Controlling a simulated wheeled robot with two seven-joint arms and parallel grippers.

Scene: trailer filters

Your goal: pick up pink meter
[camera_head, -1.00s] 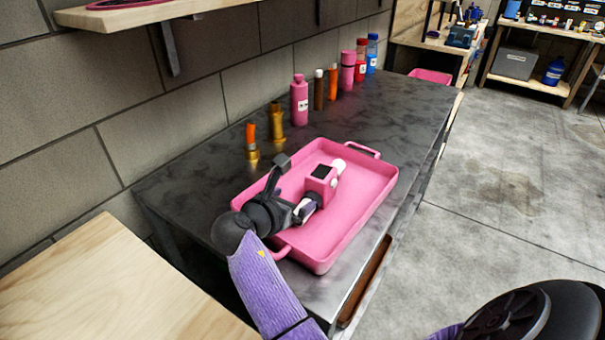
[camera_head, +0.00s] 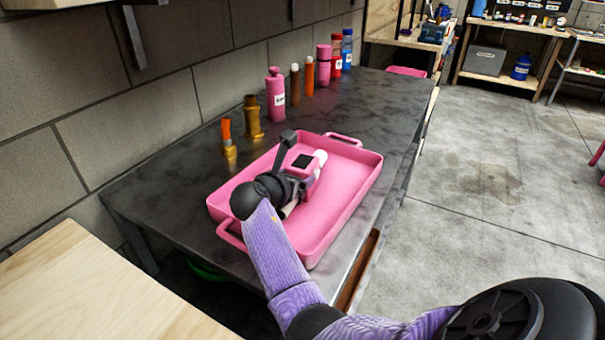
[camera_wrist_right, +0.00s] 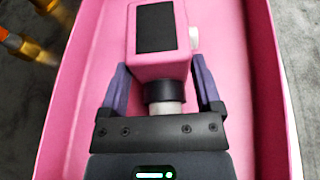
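The pink meter (camera_head: 304,169), with a dark screen and a pale round end, lies in the pink tray (camera_head: 350,193) on the dark workbench. It also shows in the right wrist view (camera_wrist_right: 162,58), with a black collar and a pale stem towards my gripper. My right gripper (camera_head: 296,189) is inside the tray at the meter's near end. In the right wrist view its purple fingers (camera_wrist_right: 161,76) are apart, one on each side of the meter's lower body and collar. A clear grip on it cannot be seen. My left gripper is not in view.
Brass fittings (camera_head: 252,117), a pink bottle (camera_head: 275,95) and several other bottles line the wall side of the bench. The tray's raised walls surround the meter. A wooden table (camera_head: 95,290) stands at lower left.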

